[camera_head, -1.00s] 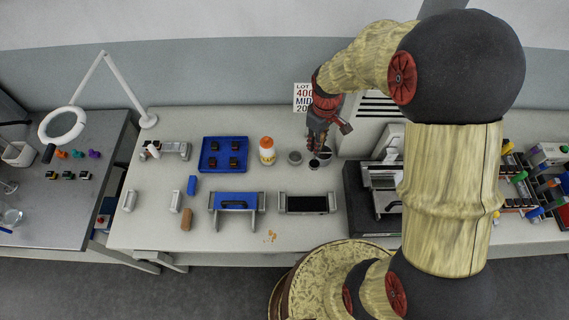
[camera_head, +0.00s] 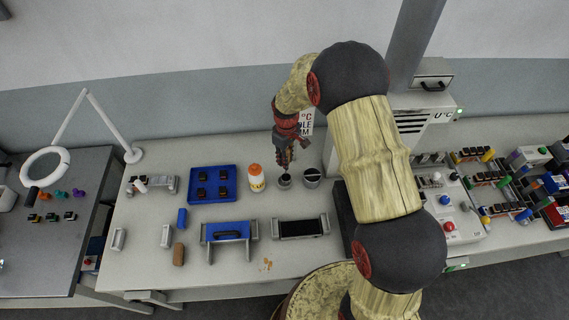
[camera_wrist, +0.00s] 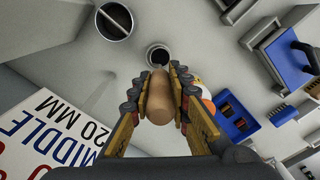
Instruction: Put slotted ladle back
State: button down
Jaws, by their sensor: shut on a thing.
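My gripper (camera_head: 285,158) is above the workbench, just over the left of two small round pots. In the wrist view my gripper (camera_wrist: 160,85) is shut on a smooth tan handle (camera_wrist: 160,97), taken as the slotted ladle's. The ladle's lower end cannot be made out. The left pot (camera_head: 284,183) has a dark opening and also shows just beyond the handle in the wrist view (camera_wrist: 158,62). Whether the ladle touches the left pot cannot be told.
An orange-capped white bottle (camera_head: 256,183) stands close left of the pots. A blue tray (camera_head: 231,171) with dark blocks lies further left. A lettered sign (camera_head: 307,124) and a grey machine (camera_head: 408,146) stand behind and right. Orange crumbs (camera_head: 267,265) lie near the front edge.

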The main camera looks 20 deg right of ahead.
aim_at(285, 175)
jog(key=shift+w+a+f, duration=0.15)
jog(key=shift+w+f, duration=0.35)
jog(key=shift+f, duration=0.15)
jog(key=shift+w+f, duration=0.1)
jog(key=shift+f, duration=1.6)
jog(key=c, duration=1.8)
grip_release()
jog(key=shift+o, duration=0.6)
